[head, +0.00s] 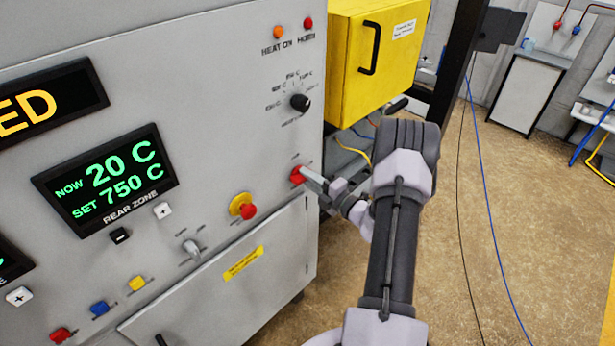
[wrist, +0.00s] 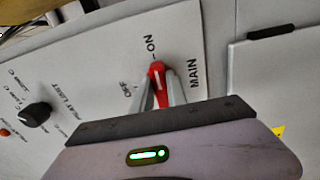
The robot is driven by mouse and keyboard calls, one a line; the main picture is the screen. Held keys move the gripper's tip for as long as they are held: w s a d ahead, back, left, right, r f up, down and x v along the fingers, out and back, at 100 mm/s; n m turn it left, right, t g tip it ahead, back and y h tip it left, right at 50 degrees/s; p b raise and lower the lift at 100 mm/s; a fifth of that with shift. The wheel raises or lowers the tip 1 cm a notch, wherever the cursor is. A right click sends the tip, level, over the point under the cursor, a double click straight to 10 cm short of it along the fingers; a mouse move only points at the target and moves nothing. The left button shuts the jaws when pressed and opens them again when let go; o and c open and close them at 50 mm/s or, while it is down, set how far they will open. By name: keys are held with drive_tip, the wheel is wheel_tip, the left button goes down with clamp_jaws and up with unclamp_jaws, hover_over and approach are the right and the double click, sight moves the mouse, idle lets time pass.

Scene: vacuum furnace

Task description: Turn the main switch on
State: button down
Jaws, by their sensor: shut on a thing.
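The main switch is a red knob (wrist: 157,72) with a white line on it, beside the words OFF, ON and MAIN in the wrist view. Its white line runs roughly up the picture, toward the ON side rather than toward OFF. In the head view the red switch (head: 297,175) is near the right edge of the grey panel (head: 225,130). My gripper (head: 306,180) reaches it from the right and is shut on it. In the wrist view the gripper fingers (wrist: 160,84) stand on both sides of the knob and partly hide it.
A red-and-yellow push button (head: 243,206) sits to the left of the switch. A black rotary knob (head: 300,102) is above it. A yellow box (head: 375,55) stands behind the panel. Cables hang at the right, with open floor (head: 530,220) below.

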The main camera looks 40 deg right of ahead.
drive_tip(key=c, duration=1.3)
unclamp_jaws()
drive_tip(key=s, duration=0.5)
drive_tip(key=s+d, duration=0.1)
drive_tip(key=s, duration=1.1)
drive_tip(key=shift+s+d, duration=0.2)
